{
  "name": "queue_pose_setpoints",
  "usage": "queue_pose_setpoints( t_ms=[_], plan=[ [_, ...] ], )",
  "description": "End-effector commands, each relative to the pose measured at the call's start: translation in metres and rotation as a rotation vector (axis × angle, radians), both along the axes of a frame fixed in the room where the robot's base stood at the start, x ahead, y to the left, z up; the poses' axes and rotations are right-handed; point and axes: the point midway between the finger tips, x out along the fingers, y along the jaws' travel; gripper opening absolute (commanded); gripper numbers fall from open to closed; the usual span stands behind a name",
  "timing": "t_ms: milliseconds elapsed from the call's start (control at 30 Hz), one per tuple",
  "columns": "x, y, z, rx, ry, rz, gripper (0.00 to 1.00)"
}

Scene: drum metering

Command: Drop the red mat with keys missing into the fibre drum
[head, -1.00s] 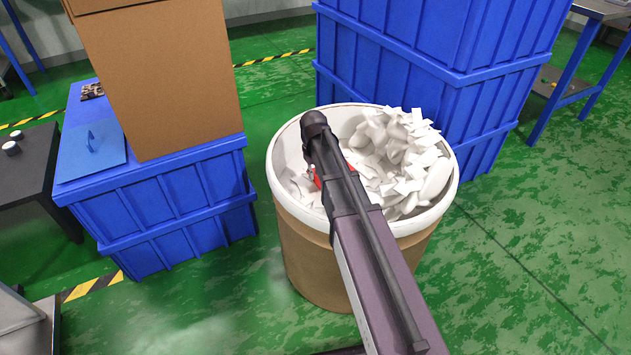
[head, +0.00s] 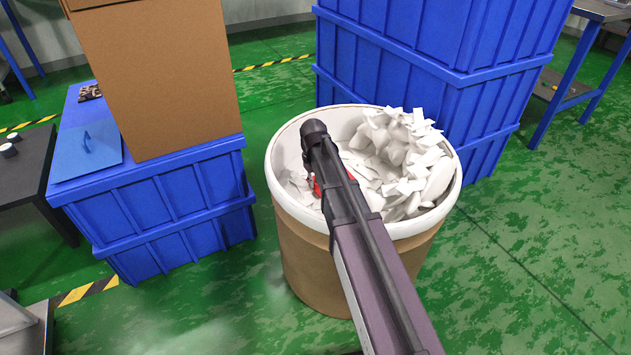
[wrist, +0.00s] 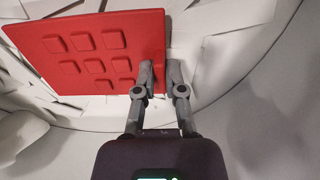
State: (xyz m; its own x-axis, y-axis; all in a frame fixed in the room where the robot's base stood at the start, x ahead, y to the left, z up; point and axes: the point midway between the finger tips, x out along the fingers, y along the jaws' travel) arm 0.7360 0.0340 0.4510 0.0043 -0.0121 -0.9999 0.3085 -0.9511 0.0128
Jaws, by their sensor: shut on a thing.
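The red mat (wrist: 90,50) is a flat square with several raised keys in rows; some places in the rows are bare. In the wrist view my gripper (wrist: 163,72) is shut on its right edge. In the head view only slivers of the red mat (head: 317,187) show beside my arm, within the outline of the drum's mouth. The fibre drum (head: 310,262) is brown with a white rim and stands upright. My arm reaches over its near rim. My gripper's fingers are hidden by my arm in the head view.
White scraps (head: 405,150) are heaped in the drum, highest at the right. Large blue crates (head: 430,75) stand behind it. A lower blue crate (head: 170,205) at left carries a cardboard box (head: 160,75) and a blue panel (head: 87,150). Green floor is clear at right.

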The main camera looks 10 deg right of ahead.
Motion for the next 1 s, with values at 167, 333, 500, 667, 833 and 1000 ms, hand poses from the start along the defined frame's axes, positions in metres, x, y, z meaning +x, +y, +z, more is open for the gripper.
queue_pose_setpoints(
  t_ms=[167,333,500,667,833,1000],
  plan=[
    [0.0000,0.0001,-0.0050,0.000,0.000,0.000,0.00],
    [0.0000,0.0002,-0.0070,0.000,0.000,0.000,0.00],
    [0.0000,0.0003,-0.0064,0.000,0.000,0.000,0.37],
    [0.0001,0.0005,-0.0064,0.000,0.000,0.001,0.48],
    [0.0000,0.0004,-0.0064,0.000,0.000,0.001,0.48],
    [-0.0001,0.0005,-0.0051,0.000,0.000,0.001,0.48]
  ],
)
